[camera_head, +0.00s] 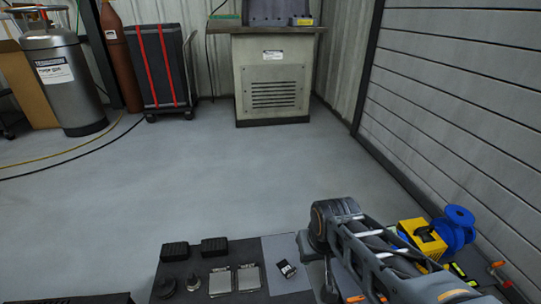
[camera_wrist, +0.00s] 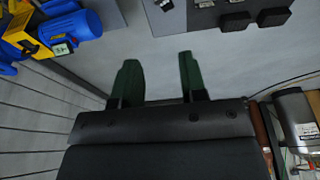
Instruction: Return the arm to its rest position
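My arm (camera_head: 375,250) shows at the lower right of the head view, with its links lying low beside a dark work surface. My gripper (camera_wrist: 159,80) shows in the wrist view as two dark green fingers. They stand well apart, with only grey floor seen between them, so it is open and empty. The fingers touch nothing that I can see. I cannot make out the gripper's fingers in the head view.
A dark surface (camera_head: 230,255) holds black blocks (camera_head: 214,247), metal plates (camera_head: 248,278) and a small black-and-white part (camera_head: 286,268). A blue motor (camera_head: 456,228) and yellow part (camera_head: 422,238) sit right of my arm. A cabinet (camera_head: 271,75) stands behind clear floor.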

